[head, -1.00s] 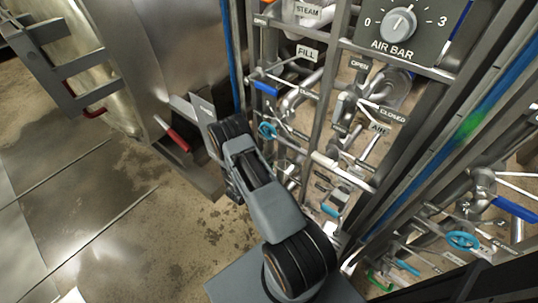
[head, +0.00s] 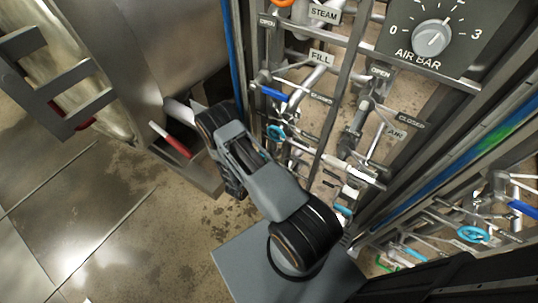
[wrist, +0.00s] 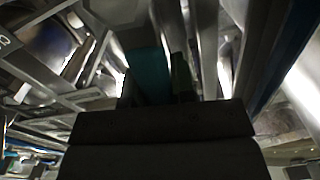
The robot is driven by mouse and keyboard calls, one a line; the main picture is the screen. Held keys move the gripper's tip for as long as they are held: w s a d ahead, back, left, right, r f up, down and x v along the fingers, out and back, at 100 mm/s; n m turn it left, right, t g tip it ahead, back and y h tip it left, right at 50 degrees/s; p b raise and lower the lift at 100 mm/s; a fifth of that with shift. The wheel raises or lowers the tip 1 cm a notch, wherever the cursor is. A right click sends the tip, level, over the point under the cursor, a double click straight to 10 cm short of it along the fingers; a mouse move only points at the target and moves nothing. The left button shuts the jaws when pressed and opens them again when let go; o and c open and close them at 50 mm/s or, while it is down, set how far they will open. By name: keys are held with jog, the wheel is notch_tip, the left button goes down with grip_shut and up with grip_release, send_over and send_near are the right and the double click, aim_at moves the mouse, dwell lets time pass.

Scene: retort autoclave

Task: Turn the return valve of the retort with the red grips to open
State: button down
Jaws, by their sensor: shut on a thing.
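In the wrist view the two dark fingers of my gripper (wrist: 155,92) are closed on a flat teal handle (wrist: 148,68), which runs away from me between them. In the head view my arm's links hide the gripper. A small teal piece (head: 343,211) shows low on the pipe panel there, right of my arm; I cannot tell whether it is the held handle. The retort (head: 180,45) is the steel vessel at upper left, with a red grip (head: 176,147) on a bar at its front. No return label is readable, so the valve's position is unclear.
The pipe frame has a blue lever (head: 274,94), a teal handwheel (head: 276,132) and OPEN and CLOSED plates. An air dial (head: 432,38) is at upper right. A second panel with a teal wheel (head: 473,234) is at lower right. Floor at lower left is clear.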

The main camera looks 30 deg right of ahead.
dwell(0.5)
jog(key=c, duration=1)
grip_release()
jog(key=shift+w, duration=0.1)
jog(key=shift+o, duration=0.2)
jog(key=shift+a, duration=0.1)
jog(key=v, duration=1.3)
jog(key=shift+s+a, duration=0.2)
jog(key=shift+a, duration=0.1)
